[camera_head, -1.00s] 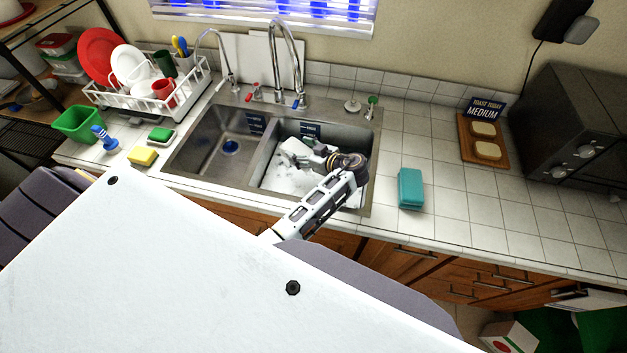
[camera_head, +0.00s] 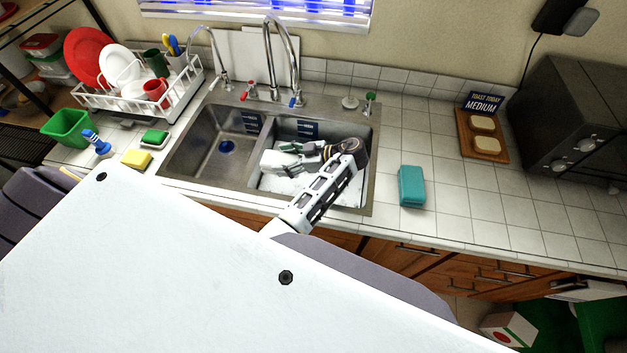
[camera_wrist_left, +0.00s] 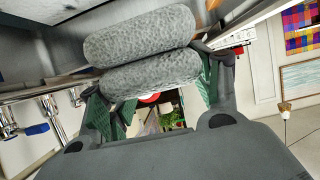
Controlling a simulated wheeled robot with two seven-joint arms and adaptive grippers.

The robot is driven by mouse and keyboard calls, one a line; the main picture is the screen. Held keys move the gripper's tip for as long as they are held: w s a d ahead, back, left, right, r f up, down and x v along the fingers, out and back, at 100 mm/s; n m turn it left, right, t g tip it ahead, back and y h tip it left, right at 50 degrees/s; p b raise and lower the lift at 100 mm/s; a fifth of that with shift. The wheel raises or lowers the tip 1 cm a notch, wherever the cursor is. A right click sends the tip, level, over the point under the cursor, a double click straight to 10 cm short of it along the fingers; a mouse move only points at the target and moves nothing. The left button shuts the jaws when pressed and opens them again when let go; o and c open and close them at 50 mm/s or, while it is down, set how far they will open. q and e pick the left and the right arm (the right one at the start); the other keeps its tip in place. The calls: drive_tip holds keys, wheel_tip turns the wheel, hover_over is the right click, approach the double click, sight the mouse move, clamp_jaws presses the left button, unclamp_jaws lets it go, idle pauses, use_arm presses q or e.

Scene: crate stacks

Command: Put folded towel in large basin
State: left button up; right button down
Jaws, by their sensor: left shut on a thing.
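My left gripper (camera_head: 304,155) is inside the right-hand sink basin (camera_head: 340,128), with its arm reaching over the front rim. It is shut on the folded towel, a pale folded bundle (camera_head: 280,162) at the basin's left side in the head view. In the left wrist view the folded towel (camera_wrist_left: 140,55) shows as two speckled grey rolls between the green-padded fingers (camera_wrist_left: 155,95). I cannot tell whether the towel touches the basin floor. The right-hand basin looks the larger; its label is unreadable. My right gripper is not in view.
The left-hand basin (camera_head: 210,145) is empty, beside a divider. Two tall faucets (camera_head: 281,55) stand behind. A dish rack (camera_head: 140,95) is at left, a yellow sponge (camera_head: 136,158) nearby. A teal block (camera_head: 411,186) lies right of the sink.

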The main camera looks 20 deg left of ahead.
use_arm(q)
drive_tip(key=shift+f, duration=0.1)
wheel_tip(320, 180, down, 4)
drive_tip(key=shift+a+f, duration=0.1)
drive_tip(key=shift+f, duration=0.75)
drive_tip(key=shift+f, duration=0.1)
wheel_tip(320, 180, down, 4)
drive_tip(key=shift+r, duration=0.1)
idle(0.3)
drive_tip(key=shift+f+b, duration=0.45)
drive_tip(key=shift+f, duration=0.25)
idle(0.3)
